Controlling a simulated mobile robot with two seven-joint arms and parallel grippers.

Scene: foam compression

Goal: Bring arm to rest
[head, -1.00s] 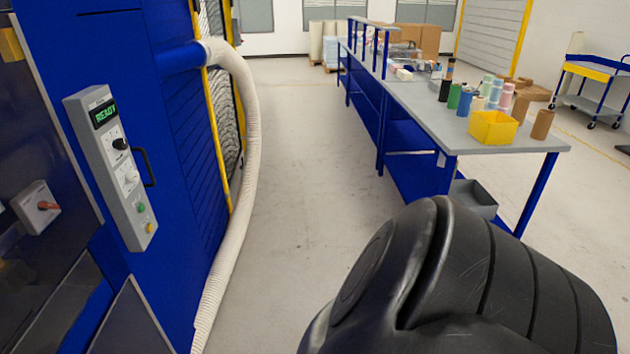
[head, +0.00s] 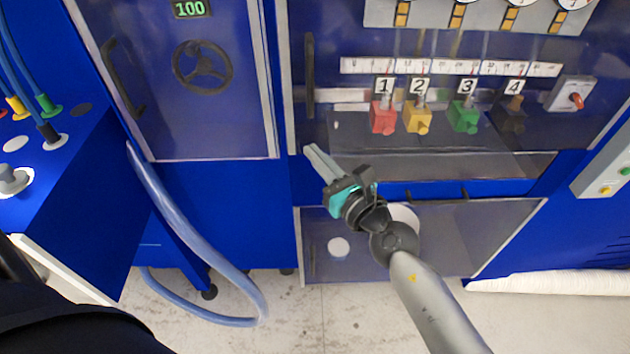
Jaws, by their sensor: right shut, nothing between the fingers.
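My right gripper (head: 312,150) is in the middle of the head view, its arm coming in from the lower right. Its fingers are shut with nothing between them. They point up and left, in front of the blue machine (head: 225,205), near the lower left corner of the clear-fronted compartment. I cannot tell whether the fingertips touch the machine. My left gripper is not in view.
Red (head: 382,116), yellow (head: 417,118), green (head: 463,116) and dark (head: 512,116) numbered blocks stand behind the clear front. A door with a handwheel (head: 202,67) is left of them. A pale blue hose (head: 185,215) hangs to the floor. A red-handled switch (head: 575,98) is at right.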

